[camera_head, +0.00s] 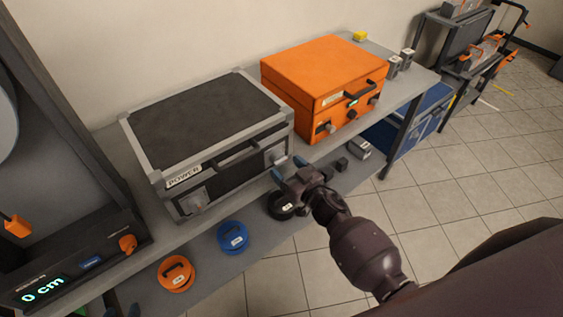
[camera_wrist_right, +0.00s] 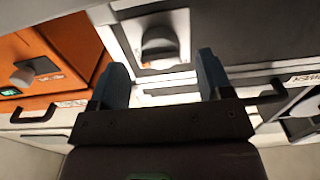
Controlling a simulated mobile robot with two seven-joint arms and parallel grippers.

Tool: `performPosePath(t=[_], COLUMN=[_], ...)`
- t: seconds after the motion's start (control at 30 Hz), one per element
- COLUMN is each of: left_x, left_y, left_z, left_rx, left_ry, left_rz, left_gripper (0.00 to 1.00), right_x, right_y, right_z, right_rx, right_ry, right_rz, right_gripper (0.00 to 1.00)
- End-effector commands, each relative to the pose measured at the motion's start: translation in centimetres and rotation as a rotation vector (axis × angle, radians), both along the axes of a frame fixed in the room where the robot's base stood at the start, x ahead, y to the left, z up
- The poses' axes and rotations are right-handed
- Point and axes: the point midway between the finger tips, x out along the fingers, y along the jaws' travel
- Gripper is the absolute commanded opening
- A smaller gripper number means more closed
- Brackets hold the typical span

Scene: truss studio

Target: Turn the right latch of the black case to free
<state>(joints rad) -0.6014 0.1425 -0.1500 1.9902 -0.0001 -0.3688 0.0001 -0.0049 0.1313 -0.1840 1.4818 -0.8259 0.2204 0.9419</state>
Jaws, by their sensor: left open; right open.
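The black case (camera_head: 200,120) with grey edges and a POWER label stands closed on the bench in the head view. Its right latch (camera_head: 275,155) is a grey knob on a silver plate at the front right. The right wrist view shows this latch (camera_wrist_right: 160,45) close up, just beyond and between my right fingertips. My right gripper (camera_head: 288,168) is open in front of it, with blue-tipped fingers apart and nothing between them; contact is not visible. The left latch (camera_head: 195,200) is at the front left. My left gripper (camera_head: 121,308) barely shows at the lower left edge, open.
An orange case (camera_head: 325,85) stands close to the right of the black case. The black case's handle (camera_head: 235,153) lies between the latches. Blue (camera_head: 233,237), orange (camera_head: 176,274) and black (camera_head: 282,206) rolls lie on the lower shelf. A display unit (camera_head: 75,262) reads 0 cm.

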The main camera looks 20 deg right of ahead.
Motion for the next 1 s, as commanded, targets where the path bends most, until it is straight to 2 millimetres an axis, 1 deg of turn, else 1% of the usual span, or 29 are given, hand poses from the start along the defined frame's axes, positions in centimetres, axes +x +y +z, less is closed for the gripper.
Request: performPosePath(t=[0.03, 0.2, 0.37, 0.6, 0.67, 0.9, 0.93, 1.0], left_x=[0.0, -0.1, -0.1, -0.1, -0.1, -0.1, -0.1, -0.1], left_y=[0.0, 0.0, 0.0, 0.0, 0.0, 0.0, 0.0, 0.0], left_z=[-0.1, -0.3, -0.4, -0.4, -0.4, -0.4, -0.4, -0.4], left_rx=[0.000, 0.000, 0.000, 0.000, 0.000, -0.001, -0.001, -0.001], left_ry=[0.001, 0.002, 0.003, 0.003, 0.003, 0.003, 0.003, 0.003], left_rz=[0.000, 0.000, 0.000, 0.000, 0.000, 0.001, 0.001, 0.001], left_gripper=[0.43, 0.43, 0.43, 0.43, 0.43, 0.43, 0.43, 0.43], right_x=[0.7, 2.2, 2.7, 2.8, 2.7, 2.7, 2.7, 2.7], right_y=[0.3, 0.8, 1.0, 1.0, 1.0, 1.0, 1.0, 1.0], right_z=[0.0, 0.0, 0.0, 0.0, 0.0, 0.0, 0.0, 0.0], right_rx=[0.001, 0.000, 0.000, 0.000, 0.000, 0.000, 0.000, -0.001], right_ry=[-0.001, 0.000, 0.000, 0.000, 0.000, 0.000, 0.000, 0.000], right_rz=[0.000, 0.000, -0.001, 0.000, 0.000, 0.000, 0.000, 0.000], right_gripper=[0.72, 0.72, 0.72, 0.72, 0.65, 0.28, 0.24, 0.24])
